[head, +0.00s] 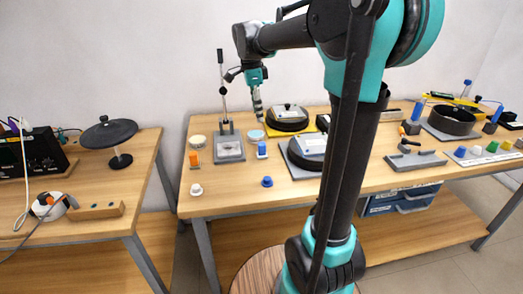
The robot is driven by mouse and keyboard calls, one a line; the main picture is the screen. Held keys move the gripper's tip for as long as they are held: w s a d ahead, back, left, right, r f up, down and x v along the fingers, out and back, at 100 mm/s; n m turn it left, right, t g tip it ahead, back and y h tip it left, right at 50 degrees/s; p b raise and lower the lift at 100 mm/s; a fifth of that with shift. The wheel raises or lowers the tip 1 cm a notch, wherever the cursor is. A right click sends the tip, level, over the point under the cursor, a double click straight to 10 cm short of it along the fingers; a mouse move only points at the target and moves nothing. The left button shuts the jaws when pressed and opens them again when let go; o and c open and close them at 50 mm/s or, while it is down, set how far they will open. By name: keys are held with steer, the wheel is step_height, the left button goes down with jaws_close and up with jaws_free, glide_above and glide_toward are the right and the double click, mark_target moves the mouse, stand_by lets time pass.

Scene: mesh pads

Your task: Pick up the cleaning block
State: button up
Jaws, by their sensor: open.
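My gripper (258,112) hangs fingers down over the back left part of the middle table, at the end of my arm. It is small in view, and I see nothing held in it. Under it, close to its tips, a small pale round piece on a yellow base (256,136) lies on the table. I cannot tell for sure which object is the cleaning block. Small pieces near the gripper include a blue-and-white one (262,150), an orange one (194,159) and a pale round disc (198,140).
A grey stand with an upright lever (229,148) is left of my gripper. Black round discs on bases (287,118) are to the right. A white knob (196,190) and a blue knob (267,182) lie near the front. My arm hides part of the table (230,205).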

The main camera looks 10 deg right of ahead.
glide_toward(262, 143)
steer(key=f, duration=0.5)
steer(key=shift+s+d+f, duration=0.15)
steer(key=shift+s+d, duration=0.15)
steer(key=shift+d, duration=0.05)
steer(key=shift+w+d+f, duration=0.1)
steer(key=shift+f, duration=1.25)
steer(key=shift+w+d+f, duration=0.1)
steer(key=shift+f, duration=1.25)
jaws_close()
